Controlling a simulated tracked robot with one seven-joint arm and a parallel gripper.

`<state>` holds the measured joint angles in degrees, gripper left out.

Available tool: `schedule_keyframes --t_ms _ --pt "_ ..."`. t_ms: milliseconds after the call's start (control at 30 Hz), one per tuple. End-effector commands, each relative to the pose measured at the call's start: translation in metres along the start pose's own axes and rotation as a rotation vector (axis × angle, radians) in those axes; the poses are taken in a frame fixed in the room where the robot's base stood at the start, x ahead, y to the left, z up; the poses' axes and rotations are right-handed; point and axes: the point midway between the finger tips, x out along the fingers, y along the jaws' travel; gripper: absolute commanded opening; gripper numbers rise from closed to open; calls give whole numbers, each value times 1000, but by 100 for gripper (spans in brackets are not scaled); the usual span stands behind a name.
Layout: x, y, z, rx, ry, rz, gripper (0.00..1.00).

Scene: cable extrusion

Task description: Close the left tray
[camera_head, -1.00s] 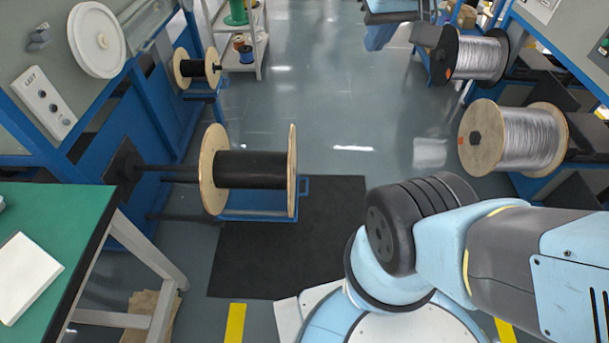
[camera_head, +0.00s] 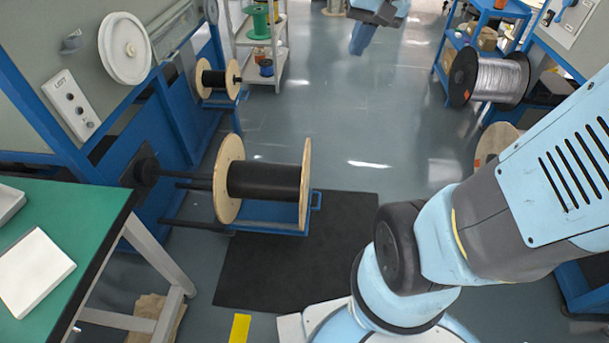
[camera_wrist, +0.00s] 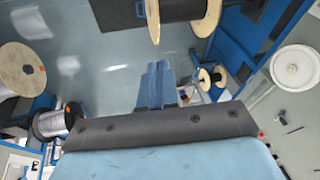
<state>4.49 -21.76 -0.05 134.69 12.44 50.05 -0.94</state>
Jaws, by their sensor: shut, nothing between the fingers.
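The left tray (camera_head: 280,228) is a blue metal frame sticking out from the blue machine on the left, over a black floor mat. A large wooden-flanged spool of black cable (camera_head: 265,181) sits above it. The tray has a small blue loop handle (camera_head: 316,201) at its outer end. My gripper (camera_head: 361,44) is at the top of the head view, beyond the tray and to its right, clear of it. Its blue fingers (camera_wrist: 154,84) are together and empty in the wrist view. The spool (camera_wrist: 180,10) shows at that view's top edge, partly cut off.
A green-topped table (camera_head: 75,222) stands at the near left. Behind the tray are a smaller spool (camera_head: 218,79) and a white shelf rack (camera_head: 262,48). The middle floor is open.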

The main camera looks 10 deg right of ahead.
Motion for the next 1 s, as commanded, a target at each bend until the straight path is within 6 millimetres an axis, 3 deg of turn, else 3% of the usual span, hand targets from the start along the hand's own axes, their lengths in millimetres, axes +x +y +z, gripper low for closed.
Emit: schedule_keyframes --t_ms 467,700,1000 --pt "105 8 -92 264 -171 -111 0" --pt "172 22 -127 409 -246 -161 0" --pt "267 50 -158 603 -330 -215 0"
